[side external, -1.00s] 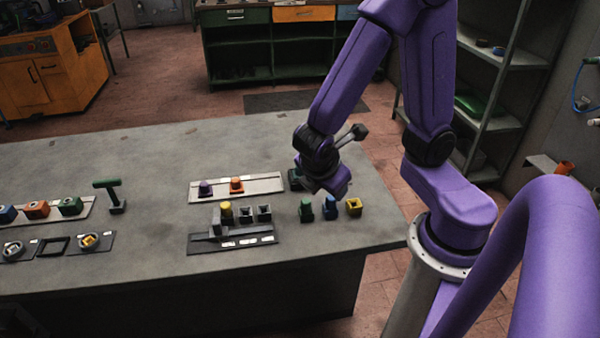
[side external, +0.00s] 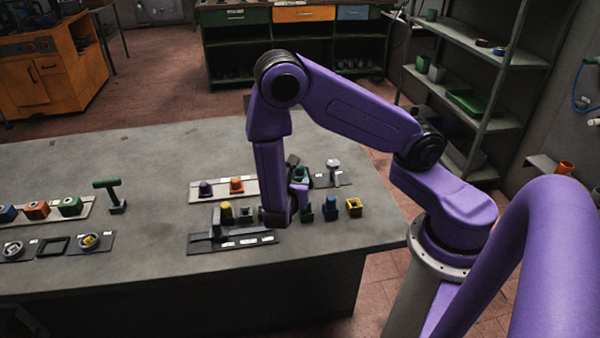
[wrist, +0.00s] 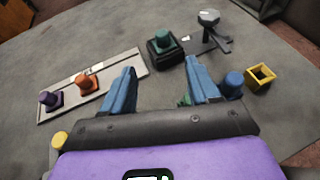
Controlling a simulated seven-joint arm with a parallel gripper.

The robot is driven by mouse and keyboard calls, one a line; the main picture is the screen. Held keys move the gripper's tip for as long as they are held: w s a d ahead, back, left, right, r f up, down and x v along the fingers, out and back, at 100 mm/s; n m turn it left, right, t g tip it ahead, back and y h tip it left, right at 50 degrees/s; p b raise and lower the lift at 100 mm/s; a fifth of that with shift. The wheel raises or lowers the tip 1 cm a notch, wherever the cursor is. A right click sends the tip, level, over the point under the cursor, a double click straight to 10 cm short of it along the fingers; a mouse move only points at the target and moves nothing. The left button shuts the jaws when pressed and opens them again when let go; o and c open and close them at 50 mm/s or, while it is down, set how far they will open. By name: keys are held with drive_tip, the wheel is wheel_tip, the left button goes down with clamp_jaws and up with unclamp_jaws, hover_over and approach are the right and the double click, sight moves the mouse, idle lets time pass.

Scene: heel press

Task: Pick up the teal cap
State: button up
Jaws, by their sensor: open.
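The teal cap (wrist: 162,39) sits upright on a dark square block in the wrist view, ahead of my gripper (wrist: 160,68). My gripper is open, with its two blue fingers apart and nothing seen between their tips. The cap lies beyond the fingertips, roughly in line with the gap. In the side view the teal cap (side external: 302,172) shows just past my wrist, partly covered by it. A green piece (wrist: 184,101) shows beside the right finger, mostly hidden.
A lever-like metal tool (wrist: 208,30) stands right of the cap. A pale strip (wrist: 118,73) holds a purple cap (wrist: 48,99) and an orange cap (wrist: 88,83) to the left. A blue cap (wrist: 232,85) and a yellow open block (wrist: 260,77) stand right.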

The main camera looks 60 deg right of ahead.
approach(299, 169)
drive_tip(key=x, duration=0.4)
drive_tip(key=shift+w+d, duration=0.25)
drive_tip(key=shift+d, duration=0.05)
drive_tip(key=shift+x, duration=2.65)
drive_tip(key=shift+s+f, duration=0.1)
drive_tip(key=shift+s, duration=0.05)
clamp_jaws()
